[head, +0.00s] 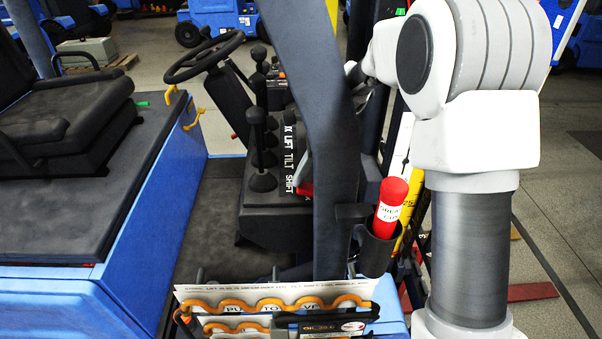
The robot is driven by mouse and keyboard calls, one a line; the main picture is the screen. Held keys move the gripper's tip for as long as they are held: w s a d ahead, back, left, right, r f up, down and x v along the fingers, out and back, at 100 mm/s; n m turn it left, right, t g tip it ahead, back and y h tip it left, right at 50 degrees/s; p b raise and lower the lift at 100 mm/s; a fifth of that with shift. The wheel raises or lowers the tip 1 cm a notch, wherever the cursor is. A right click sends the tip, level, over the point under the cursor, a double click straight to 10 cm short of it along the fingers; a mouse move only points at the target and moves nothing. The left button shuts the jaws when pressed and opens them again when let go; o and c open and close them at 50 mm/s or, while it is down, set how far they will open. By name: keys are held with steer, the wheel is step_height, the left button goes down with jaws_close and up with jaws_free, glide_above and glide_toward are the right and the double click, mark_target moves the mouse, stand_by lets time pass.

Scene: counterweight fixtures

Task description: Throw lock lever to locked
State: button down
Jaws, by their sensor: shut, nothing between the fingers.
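A control console (275,218) carries several black knobbed levers (256,122) beside white labels reading LIFT, TILT and SHIFT. A small red piece (304,189) shows next to the SHIFT label, partly hidden by the dark post. I cannot tell whether it is the lock lever, and no lever is clearly marked as locked. My arm comes in from the right and reaches behind the dark post at the upper middle. My gripper is hidden there, so its relation to the levers does not show.
A dark upright post (325,150) stands in front of the console. A red cylinder (390,205) sits in a black holder (374,252). A steering wheel (204,57) and black seat (65,115) are at left. A sign with orange loops (275,303) is in front.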

mark_target(305, 186)
steer(key=shift+s+a+f, duration=0.1)
stand_by(0.3)
steer(key=p+v, duration=0.3)
steer(key=v, duration=0.1)
steer(key=shift+r+p, duration=0.3)
steer(key=shift+r, duration=0.05)
steer(key=a+r+b, duration=0.1)
steer(key=a+r, duration=0.3)
steer(key=r, duration=0.4)
steer(key=shift+a+r+b, duration=0.2)
steer(key=shift+r+b, duration=0.1)
steer(key=shift+b, duration=0.1)
